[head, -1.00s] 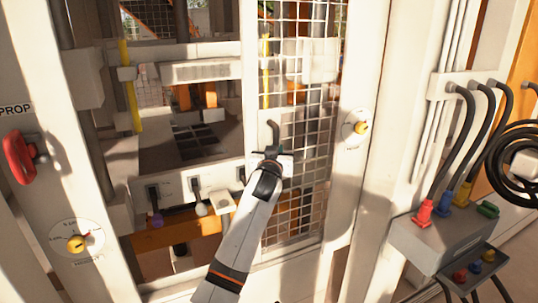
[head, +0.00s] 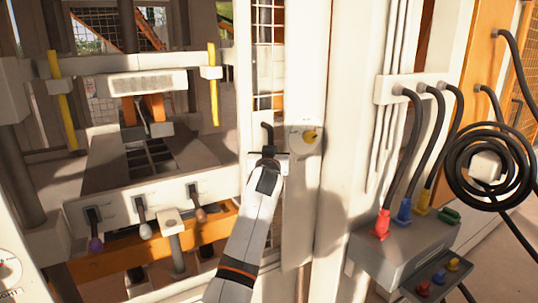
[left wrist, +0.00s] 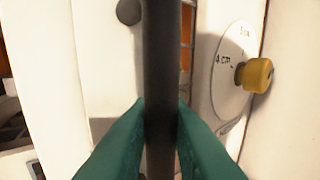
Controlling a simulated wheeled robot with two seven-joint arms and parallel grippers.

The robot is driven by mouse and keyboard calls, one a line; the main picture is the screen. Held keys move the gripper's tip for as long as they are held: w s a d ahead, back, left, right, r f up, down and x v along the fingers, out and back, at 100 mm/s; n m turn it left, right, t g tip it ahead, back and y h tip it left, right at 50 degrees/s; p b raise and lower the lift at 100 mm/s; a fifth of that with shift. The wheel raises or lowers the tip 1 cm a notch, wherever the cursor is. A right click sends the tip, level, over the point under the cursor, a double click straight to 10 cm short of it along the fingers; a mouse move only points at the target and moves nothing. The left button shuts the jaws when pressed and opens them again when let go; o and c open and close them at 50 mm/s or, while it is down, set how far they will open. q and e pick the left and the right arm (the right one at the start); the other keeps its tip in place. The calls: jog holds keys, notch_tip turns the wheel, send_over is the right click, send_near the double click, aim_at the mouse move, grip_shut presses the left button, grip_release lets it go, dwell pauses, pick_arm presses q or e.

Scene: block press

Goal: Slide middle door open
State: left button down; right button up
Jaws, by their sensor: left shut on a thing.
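The middle door is a white-framed mesh panel (head: 268,80), with only a narrow strip of mesh showing beside the right post. Its dark upright handle (head: 268,132) stands on the door's left edge. My left gripper (head: 268,157) is shut on this handle. In the left wrist view the green fingers (left wrist: 161,112) close around the dark bar (left wrist: 161,50). A yellow knob on a round white dial (head: 311,135) is just right of the handle. My right gripper is not in view.
Left of the door is a wide opening onto the press, with a row of levers (head: 140,205) and yellow uprights (head: 213,85). A grey box with coloured plugs (head: 405,245) and black cables (head: 490,165) are on the right.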

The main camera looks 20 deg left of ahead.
pick_arm(q)
jog(key=c, duration=1.4)
grip_release()
jog(key=shift+c, duration=0.2)
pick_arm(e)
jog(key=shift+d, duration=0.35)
pick_arm(q)
jog(key=shift+s, duration=0.2)
jog(key=b+v, duration=0.1)
jog(key=v, duration=1)
jog(key=shift+s, duration=0.35)
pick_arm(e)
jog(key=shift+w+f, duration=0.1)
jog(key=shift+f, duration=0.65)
pick_arm(q)
jog(key=shift+d, duration=0.1)
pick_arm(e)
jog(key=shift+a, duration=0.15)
